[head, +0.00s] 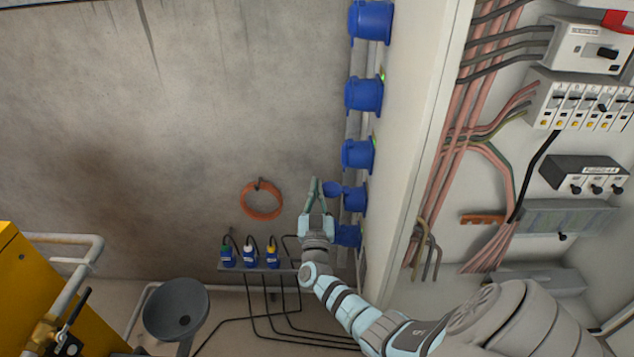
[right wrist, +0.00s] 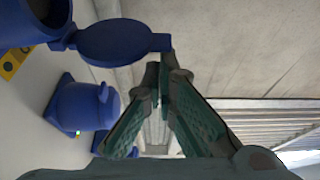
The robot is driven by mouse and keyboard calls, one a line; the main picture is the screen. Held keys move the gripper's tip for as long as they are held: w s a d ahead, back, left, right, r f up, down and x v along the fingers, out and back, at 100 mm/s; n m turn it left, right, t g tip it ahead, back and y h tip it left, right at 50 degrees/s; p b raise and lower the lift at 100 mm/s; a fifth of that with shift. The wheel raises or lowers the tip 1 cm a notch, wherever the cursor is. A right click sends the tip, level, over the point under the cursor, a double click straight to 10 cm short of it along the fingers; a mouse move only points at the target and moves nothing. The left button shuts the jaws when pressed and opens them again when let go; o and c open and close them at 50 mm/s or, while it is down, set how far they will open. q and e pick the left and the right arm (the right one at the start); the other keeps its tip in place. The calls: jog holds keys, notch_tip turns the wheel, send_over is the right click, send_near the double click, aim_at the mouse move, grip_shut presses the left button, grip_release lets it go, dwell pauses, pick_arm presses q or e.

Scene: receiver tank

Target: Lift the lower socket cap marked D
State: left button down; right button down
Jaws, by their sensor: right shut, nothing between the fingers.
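Several blue sockets stand in a column on the cabinet's side wall. One lower socket (head: 354,198) has its round cap (head: 332,188) standing out from it, and a socket below it (head: 347,236) is partly behind my right arm. No letter D is legible. My right gripper (head: 316,181) is just left of that cap, shut and empty. In the right wrist view the raised cap (right wrist: 115,42) is hinged beside its socket (right wrist: 30,22); its tab lies close to my right fingertips (right wrist: 166,78), contact unclear. Another blue socket (right wrist: 88,104) shows capped. My left gripper is out of view.
An orange cable coil (head: 262,200) hangs on the concrete wall. A grey funnel (head: 176,309) and a yellow unit (head: 35,290) stand lower left. The open cabinet with wiring (head: 490,150) is at right.

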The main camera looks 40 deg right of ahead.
jog(key=shift+w+a+f+n+t+y, duration=0.1)
jog(key=shift+f+n+t+y, duration=0.25)
jog(key=shift+n, duration=0.4)
jog(key=shift+w+a+f+n+t+y, duration=0.15)
jog(key=shift+f+n+y, duration=0.2)
jog(key=shift+n, duration=0.4)
jog(key=shift+s+d, duration=0.1)
